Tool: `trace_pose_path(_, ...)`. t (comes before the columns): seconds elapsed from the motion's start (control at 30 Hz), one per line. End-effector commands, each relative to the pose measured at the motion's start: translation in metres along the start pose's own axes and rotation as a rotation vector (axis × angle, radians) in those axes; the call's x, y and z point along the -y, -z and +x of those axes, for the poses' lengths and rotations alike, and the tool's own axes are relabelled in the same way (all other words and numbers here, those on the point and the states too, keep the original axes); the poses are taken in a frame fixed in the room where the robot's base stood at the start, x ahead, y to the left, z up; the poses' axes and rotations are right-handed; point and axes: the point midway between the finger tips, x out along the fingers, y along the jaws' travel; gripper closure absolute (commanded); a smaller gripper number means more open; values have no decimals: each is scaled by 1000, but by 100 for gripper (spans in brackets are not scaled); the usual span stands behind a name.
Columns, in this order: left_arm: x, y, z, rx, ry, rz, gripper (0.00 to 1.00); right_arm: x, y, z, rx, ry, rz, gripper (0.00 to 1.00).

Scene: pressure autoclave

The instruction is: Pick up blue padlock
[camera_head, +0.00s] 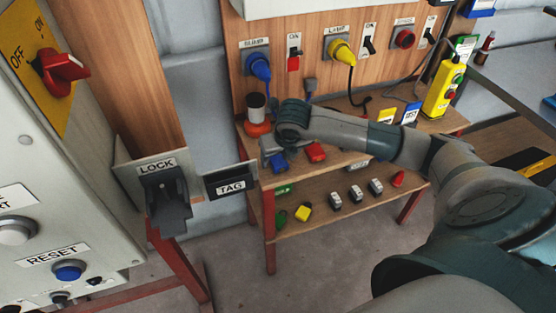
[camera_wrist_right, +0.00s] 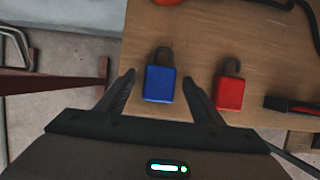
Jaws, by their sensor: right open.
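The blue padlock (camera_wrist_right: 159,84) lies on the wooden shelf near its edge, with its dark shackle pointing away from my gripper. In the head view the blue padlock (camera_head: 279,161) is partly hidden by my right gripper (camera_head: 271,149). My right gripper (camera_wrist_right: 159,88) is open, with one finger on each side of the blue body in the wrist view. I cannot tell whether the fingers touch it or are still above it. My left gripper is not in view.
A red padlock (camera_wrist_right: 229,93) lies just right of the right finger; it also shows in the head view (camera_head: 316,152). An orange-based cup (camera_head: 257,116) stands behind. A lower shelf (camera_head: 340,215) holds several small items. The LOCK and TAG panel (camera_head: 131,172) is at left.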

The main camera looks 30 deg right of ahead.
Motion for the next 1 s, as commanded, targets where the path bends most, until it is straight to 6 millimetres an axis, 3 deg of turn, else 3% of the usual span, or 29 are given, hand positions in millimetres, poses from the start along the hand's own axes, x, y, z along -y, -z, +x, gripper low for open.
trace_pose_path(0.43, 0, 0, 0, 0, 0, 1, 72, 0, 0, 0, 0, 0, 0, 39)
trace_pose_path(0.63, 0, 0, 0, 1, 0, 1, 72, 0, 0, 0, 0, 0, 0, 84)
trace_pose_path(1.0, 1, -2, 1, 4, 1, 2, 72, 0, -2, -2, 2, 0, 1, 87)
